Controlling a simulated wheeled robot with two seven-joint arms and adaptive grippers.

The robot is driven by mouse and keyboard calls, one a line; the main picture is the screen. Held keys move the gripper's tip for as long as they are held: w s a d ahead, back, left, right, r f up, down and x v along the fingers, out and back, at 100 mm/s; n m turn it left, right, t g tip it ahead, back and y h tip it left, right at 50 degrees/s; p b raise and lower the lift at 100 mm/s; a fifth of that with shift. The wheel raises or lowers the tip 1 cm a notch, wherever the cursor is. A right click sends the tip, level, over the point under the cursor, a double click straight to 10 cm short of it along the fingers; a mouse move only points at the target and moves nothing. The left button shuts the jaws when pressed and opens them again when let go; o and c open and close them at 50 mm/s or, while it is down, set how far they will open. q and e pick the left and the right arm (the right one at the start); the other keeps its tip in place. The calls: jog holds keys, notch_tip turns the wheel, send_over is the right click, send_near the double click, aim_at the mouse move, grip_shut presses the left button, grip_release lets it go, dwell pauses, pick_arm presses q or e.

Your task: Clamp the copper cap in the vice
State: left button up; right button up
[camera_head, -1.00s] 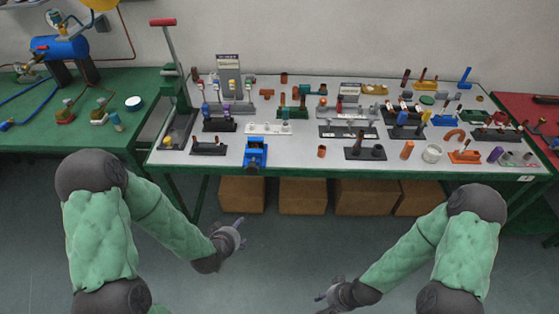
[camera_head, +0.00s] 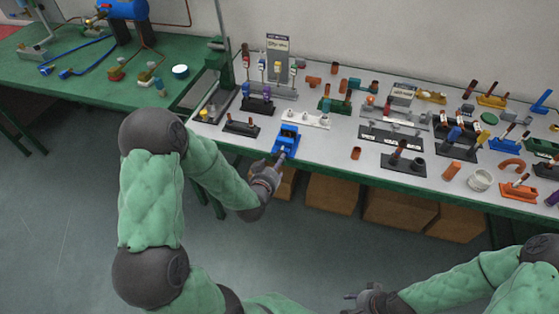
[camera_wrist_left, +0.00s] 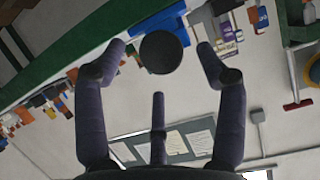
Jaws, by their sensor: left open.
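The blue vice (camera_head: 287,139) stands at the front edge of the white-topped table. A small copper cylinder, which looks like the copper cap (camera_head: 356,153), stands upright on the table right of the vice. My left gripper (camera_head: 279,163) is just in front of the vice, at the table edge. In the left wrist view, its fingers (camera_wrist_left: 160,78) are open around a dark round disc (camera_wrist_left: 161,53), apparently the vice's front knob. I cannot tell whether they touch it. My right gripper (camera_head: 352,300) is low in front of the table, away from everything; its opening is unclear.
A dark block with pegs (camera_head: 403,162) stands right of the cap. A dark stand (camera_head: 241,127) is left of the vice, and a white rack (camera_head: 305,119) behind it. Cardboard boxes (camera_head: 332,194) sit under the table. A green table (camera_head: 130,92) is at the left.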

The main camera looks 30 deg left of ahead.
pick_arm(q)
jog(key=shift+b+x, duration=0.5)
jog(key=shift+x, duration=2)
jog(key=c, duration=1.1)
